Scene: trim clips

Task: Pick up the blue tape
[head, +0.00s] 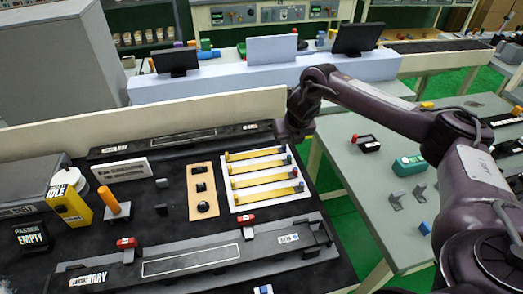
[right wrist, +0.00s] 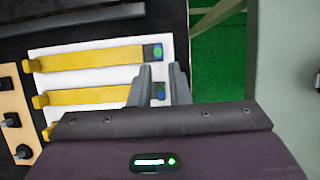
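A white board (head: 234,205) on the black table holds several yellow strips (head: 262,167) in rows, with small coloured tips at their right ends. In the right wrist view, a blue-green tip (right wrist: 157,53) ends the top strip, and a blue tip (right wrist: 160,91) shows between my fingers. I cannot tell which piece is the blue tape. My right gripper (head: 290,140) points down over the board's upper right corner. In the right wrist view its fingers (right wrist: 162,85) are apart with nothing held. My left gripper is out of view.
A wooden strip with black knobs (head: 201,171) lies left of the board. A grey rail with red clamps (head: 247,219) runs in front. A green-grey table (head: 395,170) is at right, across a gap.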

